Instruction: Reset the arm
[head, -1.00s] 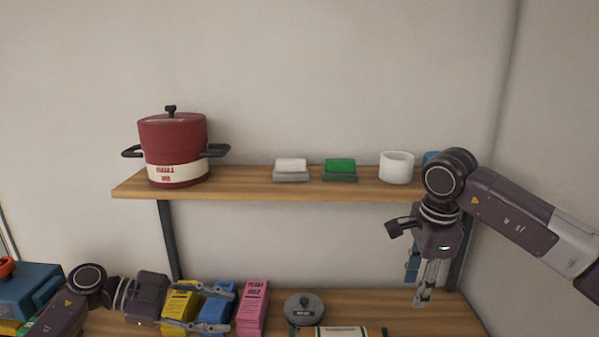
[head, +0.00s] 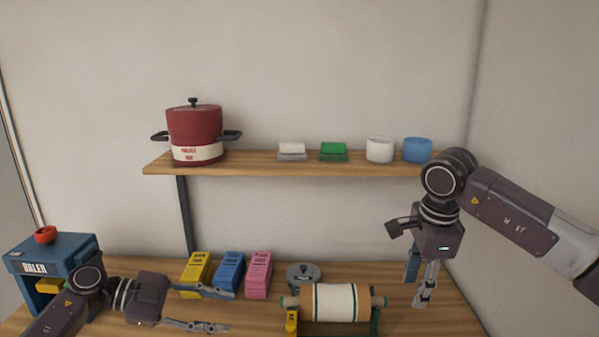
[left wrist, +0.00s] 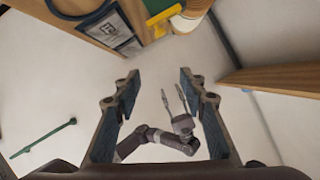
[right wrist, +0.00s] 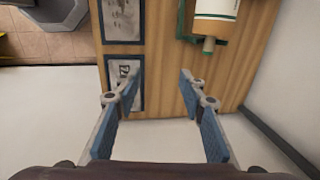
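My left gripper (head: 228,310) is at the lower left of the head view, pointing right. Its fingers are spread and empty, in front of the yellow, blue and pink boxes. In the left wrist view its fingers (left wrist: 155,85) also stand wide apart with nothing between them. My right gripper (head: 424,302) hangs pointing down at the right of the head view, beside the paper roll. The right wrist view shows its fingers (right wrist: 160,88) apart and empty, with the floor and a table edge beyond.
A wooden shelf (head: 265,165) holds a red pot (head: 194,130), white and green sponge-like blocks, a white bowl (head: 380,150) and a blue bowl (head: 417,150). The table (head: 140,265) below holds a blue machine (head: 60,255), boxes, a round grey lid-like object and a paper roll (head: 340,302).

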